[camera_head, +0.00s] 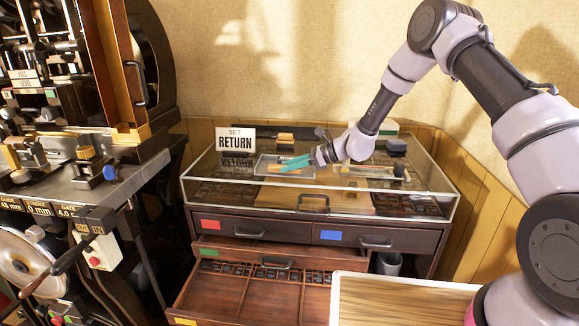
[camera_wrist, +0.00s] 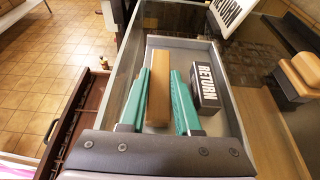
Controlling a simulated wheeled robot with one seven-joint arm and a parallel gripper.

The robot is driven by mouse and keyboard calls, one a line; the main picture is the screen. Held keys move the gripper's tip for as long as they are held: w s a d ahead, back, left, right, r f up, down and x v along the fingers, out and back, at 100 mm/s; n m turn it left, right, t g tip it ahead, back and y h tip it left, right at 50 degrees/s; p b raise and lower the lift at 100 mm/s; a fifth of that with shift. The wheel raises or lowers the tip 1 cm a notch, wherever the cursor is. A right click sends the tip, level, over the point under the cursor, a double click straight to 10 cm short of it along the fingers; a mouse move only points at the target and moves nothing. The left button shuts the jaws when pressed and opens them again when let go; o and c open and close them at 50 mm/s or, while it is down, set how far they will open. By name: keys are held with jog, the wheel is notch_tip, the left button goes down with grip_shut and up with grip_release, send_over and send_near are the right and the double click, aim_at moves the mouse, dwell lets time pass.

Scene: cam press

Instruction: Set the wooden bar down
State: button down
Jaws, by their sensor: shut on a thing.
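The wooden bar (camera_wrist: 160,85) is a long, light brown block. In the wrist view it lies lengthwise between the teal fingers of my gripper (camera_wrist: 162,100), which is shut on it. The bar is over or in a shallow grey tray (camera_wrist: 218,60); I cannot tell whether it touches the tray floor. A black block (camera_wrist: 207,88) marked RETURN lies in the tray, right of the right finger. In the head view my gripper (camera_head: 296,163) reaches in from the right over the tray (camera_head: 262,170) on the glass-topped cabinet; its fingers partly hide the bar there.
A white RETURN sign (camera_head: 235,139) stands behind the tray at the left. A wood-topped block (camera_head: 285,137) is behind the tray. Other items stand on the glass top's right side. Below, an open type drawer (camera_head: 240,300) juts out. A dark press (camera_head: 80,150) stands at left.

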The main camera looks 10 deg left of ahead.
jog(key=shift+f, duration=0.15)
jog(key=c, duration=0.6)
grip_release()
jog(key=shift+d+r, duration=0.1)
jog(key=shift+r, duration=0.15)
jog(key=v, duration=1.1)
jog(key=shift+d+r, duration=0.25)
jog(key=shift+d, duration=0.1)
jog(key=s+d+r+n+t+h, duration=0.1)
jog(key=s+d+r+n+h, duration=0.35)
jog(key=r, duration=0.55)
jog(key=s+d+r+n+h, duration=0.1)
jog(key=s+d+r+n, duration=0.2)
jog(key=s+d+r, duration=0.45)
jog(key=s+d+r+n+t+h, duration=0.2)
jog(key=s+d+r+t+h, duration=0.1)
jog(key=s+d+r, duration=0.3)
jog(key=s+d+r+n+t+h, duration=0.3)
jog(key=s+d+r, duration=0.3)
jog(key=s+d, duration=0.4)
jog(key=shift+s+d+r+n+t, duration=0.15)
jog(key=shift+s+d+n+t, duration=0.2)
jog(key=shift+d+t, duration=0.25)
